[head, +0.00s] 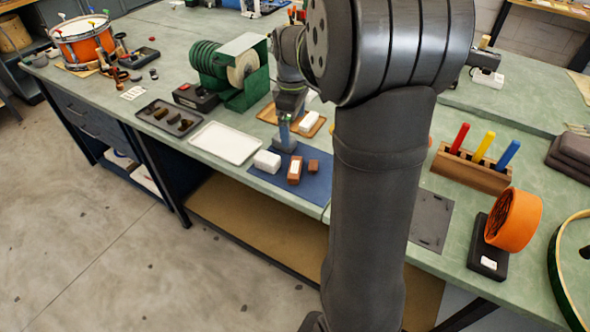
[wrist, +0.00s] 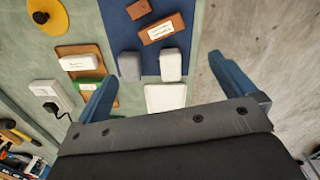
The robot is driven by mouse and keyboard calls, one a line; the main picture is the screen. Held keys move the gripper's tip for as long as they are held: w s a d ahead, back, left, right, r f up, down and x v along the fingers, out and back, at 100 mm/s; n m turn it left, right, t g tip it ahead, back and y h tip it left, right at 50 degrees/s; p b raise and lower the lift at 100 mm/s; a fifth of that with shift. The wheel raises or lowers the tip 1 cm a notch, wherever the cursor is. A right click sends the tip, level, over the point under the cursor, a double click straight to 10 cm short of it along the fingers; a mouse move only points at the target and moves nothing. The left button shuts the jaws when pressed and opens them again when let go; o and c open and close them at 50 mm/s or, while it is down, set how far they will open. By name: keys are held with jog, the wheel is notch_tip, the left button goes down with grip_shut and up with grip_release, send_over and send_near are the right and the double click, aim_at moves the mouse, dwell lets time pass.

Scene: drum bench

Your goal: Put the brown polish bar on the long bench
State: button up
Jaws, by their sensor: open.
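A brown bar with a white label (head: 294,171) lies on the blue mat (head: 318,188) near the front edge of the long green bench (head: 354,143). It also shows at the top of the wrist view (wrist: 162,28). A smaller plain brown block (head: 313,166) lies beside it, apart. My gripper (head: 284,130) is over the back part of the mat, behind the labelled bar. In the wrist view its two blue fingers (wrist: 165,72) are spread wide with nothing between them. My arm hides part of the bench.
A white block (head: 267,161) and a grey block (wrist: 129,65) are also on the mat. Left of it are a white tray (head: 225,143) and a dark tray with dark pieces (head: 160,123). A wooden tray with a white bar (head: 308,121) stands behind.

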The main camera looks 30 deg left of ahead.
jog(key=n, duration=0.2)
send_over(296, 167)
jog(key=shift+g, duration=0.3)
jog(key=f, duration=1.1)
jog(key=shift+s+a+f, duration=0.15)
jog(key=shift+a+f, duration=0.1)
jog(key=shift+a, duration=0.1)
jog(key=f, duration=0.5)
jog(key=shift+w+d, duration=0.2)
jog(key=shift+d, duration=0.1)
jog(key=c, duration=1)
jog(key=shift+o, duration=0.2)
